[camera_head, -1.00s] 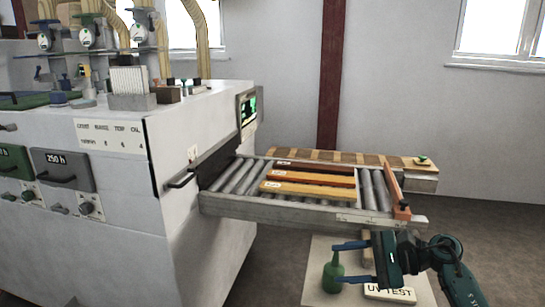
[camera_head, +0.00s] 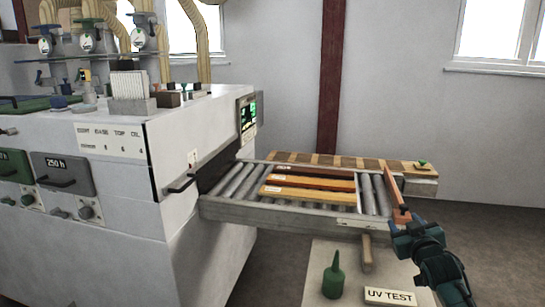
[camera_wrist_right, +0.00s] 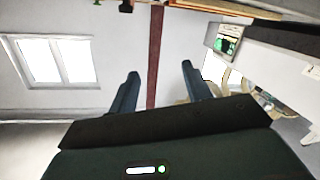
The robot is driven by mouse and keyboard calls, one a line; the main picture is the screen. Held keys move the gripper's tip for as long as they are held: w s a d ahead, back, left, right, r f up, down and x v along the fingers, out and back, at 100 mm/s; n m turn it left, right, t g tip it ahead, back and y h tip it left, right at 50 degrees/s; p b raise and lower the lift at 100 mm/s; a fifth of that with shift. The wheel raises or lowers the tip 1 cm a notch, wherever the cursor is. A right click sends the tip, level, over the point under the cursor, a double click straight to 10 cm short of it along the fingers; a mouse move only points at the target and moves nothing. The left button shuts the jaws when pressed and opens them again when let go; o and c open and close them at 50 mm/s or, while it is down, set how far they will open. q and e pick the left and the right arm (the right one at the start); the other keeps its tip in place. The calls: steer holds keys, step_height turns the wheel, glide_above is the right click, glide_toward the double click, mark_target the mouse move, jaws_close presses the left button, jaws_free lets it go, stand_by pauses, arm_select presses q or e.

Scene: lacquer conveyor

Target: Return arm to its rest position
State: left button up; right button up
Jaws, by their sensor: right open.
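My right gripper (camera_head: 405,228) is at the right end of the roller conveyor in the head view, with its arm coming up from the lower right. In the right wrist view the two dark fingers of the gripper (camera_wrist_right: 160,75) stand apart with nothing between them; behind them are the wall and a dark red post. My left gripper is in neither current view.
The roller conveyor (camera_head: 300,217) carries several wooden boards (camera_head: 310,183). A reddish stop bar (camera_head: 393,190) crosses its right end, close to my gripper. Below stand a green bottle (camera_head: 333,278) and a "UV TEST" sign (camera_head: 390,296) on a pale stand (camera_head: 318,255). The white machine (camera_head: 190,220) fills the left.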

steer(key=s+a+f+g+y, duration=0.2)
steer(key=s+a+f, duration=0.5)
steer(key=f, duration=0.4)
steer(key=s+a+f+g+y, duration=0.1)
steer(key=s+a+f, duration=0.3)
steer(key=s, duration=0.6)
steer(key=s+a+f+g+y, duration=0.1)
steer(key=s+a+f, duration=0.3)
steer(key=s, duration=0.7)
steer(key=s+a+f+g, duration=0.2)
steer(key=s+a+f, duration=0.2)
steer(key=s, duration=0.6)
steer(key=shift+s+a+f+y, duration=0.15)
steer(key=shift+a+f+y, duration=0.1)
steer(key=shift+a+y, duration=0.2)
steer(key=shift+o, duration=0.4)
